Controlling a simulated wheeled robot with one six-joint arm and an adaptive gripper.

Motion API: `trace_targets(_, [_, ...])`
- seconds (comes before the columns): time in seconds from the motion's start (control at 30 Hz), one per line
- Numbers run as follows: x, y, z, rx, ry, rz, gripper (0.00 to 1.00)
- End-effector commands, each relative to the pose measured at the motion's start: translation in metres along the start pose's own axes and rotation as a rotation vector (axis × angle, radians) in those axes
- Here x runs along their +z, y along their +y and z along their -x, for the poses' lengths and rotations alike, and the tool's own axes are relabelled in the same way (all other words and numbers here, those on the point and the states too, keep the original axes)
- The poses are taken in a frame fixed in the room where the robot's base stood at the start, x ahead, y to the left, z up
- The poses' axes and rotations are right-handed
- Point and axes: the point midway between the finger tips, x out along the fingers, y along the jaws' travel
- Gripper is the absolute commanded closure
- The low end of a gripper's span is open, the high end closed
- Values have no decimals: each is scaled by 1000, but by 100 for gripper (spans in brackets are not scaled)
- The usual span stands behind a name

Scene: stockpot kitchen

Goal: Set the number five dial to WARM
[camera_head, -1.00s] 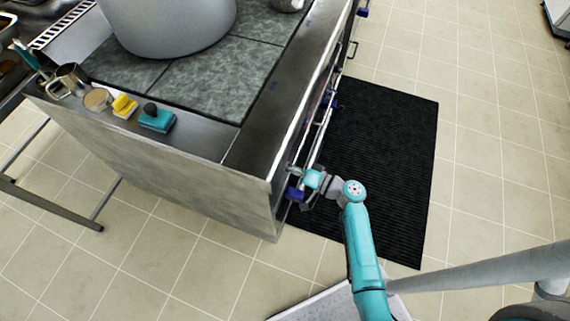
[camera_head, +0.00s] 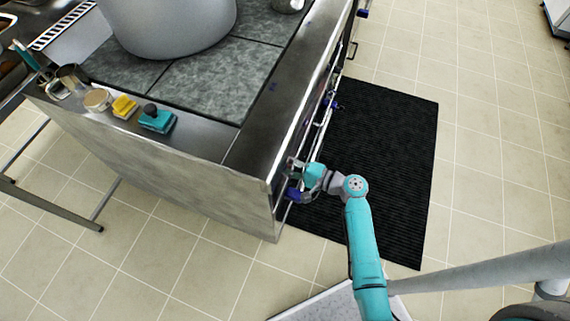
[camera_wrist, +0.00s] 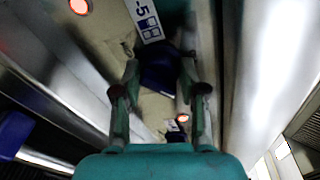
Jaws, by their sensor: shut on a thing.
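The number five dial (camera_wrist: 160,68) is a dark blue knob on the range's front panel, below a white label marked 5 (camera_wrist: 147,20) in the wrist view. My gripper (camera_wrist: 160,88) has one finger on each side of the dial and is shut on it. The dial's pointer and the WARM mark cannot be made out. In the head view my gripper (camera_head: 297,172) is at the near end of the range front, and the dial cannot be told apart there.
A rail (camera_head: 318,135) runs along the range front. Another blue knob (camera_wrist: 12,135) is at the left of the wrist view. Red lights (camera_wrist: 80,6) show on the panel. A large pot (camera_head: 168,30) stands on the range (camera_head: 225,90). A black mat (camera_head: 385,170) lies on the floor.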

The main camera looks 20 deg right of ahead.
Motion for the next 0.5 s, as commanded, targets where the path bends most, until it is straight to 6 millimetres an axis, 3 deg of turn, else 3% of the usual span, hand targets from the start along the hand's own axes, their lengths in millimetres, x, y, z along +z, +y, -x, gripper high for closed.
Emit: trace_targets(0.5, [-1,-1,0,7,-4,-76,93])
